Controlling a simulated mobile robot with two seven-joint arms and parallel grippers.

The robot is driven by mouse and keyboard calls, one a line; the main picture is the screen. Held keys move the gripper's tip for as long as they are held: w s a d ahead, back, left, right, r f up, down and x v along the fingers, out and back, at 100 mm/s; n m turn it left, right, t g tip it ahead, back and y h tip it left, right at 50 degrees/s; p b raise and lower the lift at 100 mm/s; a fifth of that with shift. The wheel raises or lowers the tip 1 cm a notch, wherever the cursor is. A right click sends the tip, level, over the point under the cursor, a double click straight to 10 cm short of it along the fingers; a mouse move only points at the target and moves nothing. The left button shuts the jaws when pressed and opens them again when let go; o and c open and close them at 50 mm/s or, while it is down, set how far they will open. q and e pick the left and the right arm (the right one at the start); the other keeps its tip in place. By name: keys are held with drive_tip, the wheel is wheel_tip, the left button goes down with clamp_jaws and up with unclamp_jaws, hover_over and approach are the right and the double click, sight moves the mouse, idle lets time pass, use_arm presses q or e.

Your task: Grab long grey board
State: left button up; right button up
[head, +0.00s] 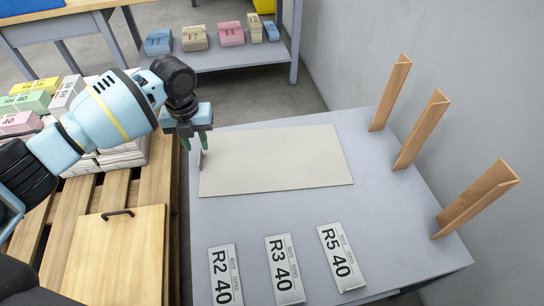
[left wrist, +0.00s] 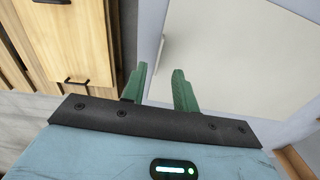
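The long grey board (head: 278,160) lies flat on the grey table (head: 232,222). A small upright strip, likely its handle, shows at its left edge. The board also fills the upper right of the left wrist view (left wrist: 235,60), with the thin strip to the left. My left gripper (head: 195,144) is above the board's left end, pointing down. Its green fingers are apart with nothing between them; the left wrist view shows the same gap (left wrist: 160,86). I cannot tell how high the fingertips are above the board. My right gripper is not in view.
Label cards R2 40 (head: 225,275), R3 40 (head: 284,270) and R5 40 (head: 341,257) lie at the table's front. Three wooden angle posts stand at the right, including a front one (head: 476,200). A wooden panel (head: 117,258) and paper stacks occupy the pallet at left.

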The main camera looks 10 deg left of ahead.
use_arm(q)
wheel_tip(320, 180, down, 5)
drive_tip(key=shift+a+f+b, duration=0.1)
drive_tip(key=shift+b, duration=1.05)
clamp_jaws()
